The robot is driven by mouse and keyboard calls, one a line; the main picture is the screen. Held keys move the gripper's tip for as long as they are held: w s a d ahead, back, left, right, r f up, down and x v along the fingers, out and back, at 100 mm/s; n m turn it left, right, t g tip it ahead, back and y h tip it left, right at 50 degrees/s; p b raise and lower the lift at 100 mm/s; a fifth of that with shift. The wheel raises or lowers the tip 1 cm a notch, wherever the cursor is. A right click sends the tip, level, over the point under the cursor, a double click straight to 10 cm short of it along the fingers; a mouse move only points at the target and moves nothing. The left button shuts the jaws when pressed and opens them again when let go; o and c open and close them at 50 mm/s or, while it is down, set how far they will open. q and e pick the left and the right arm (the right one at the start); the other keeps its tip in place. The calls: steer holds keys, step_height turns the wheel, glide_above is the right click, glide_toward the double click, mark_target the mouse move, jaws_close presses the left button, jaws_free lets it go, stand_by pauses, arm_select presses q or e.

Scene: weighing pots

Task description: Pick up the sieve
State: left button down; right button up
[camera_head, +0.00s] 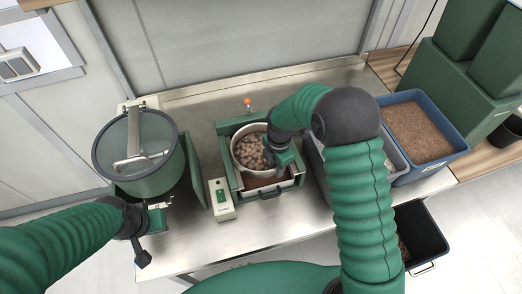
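A round white-rimmed vessel (236,147) full of brown lumps sits in a green-framed station in the middle of the bench. It looks like the sieve, though its base is hidden. My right gripper (281,161) is at the vessel's right side, pointing down by its rim. The wrist hides part of the rim, and I cannot tell whether the fingers touch or hold it. My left gripper (146,232) is at the bench's left front, below a green drum. Its fingers are small and unclear.
The green drum (152,186) with a clear lid stands at the left. A pale control box (221,200) sits left of the station. A grey bin and a blue crate (448,161) of brown granules stand right. Bare bench (230,238) lies in front.

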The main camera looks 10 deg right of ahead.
steer(key=c, duration=0.3)
steer(key=shift+a, duration=0.1)
steer(key=c, duration=0.3)
steer(key=shift+a+r, duration=0.1)
steer(key=shift+a, duration=0.2)
jaws_close()
steer(key=shift+d, duration=0.15)
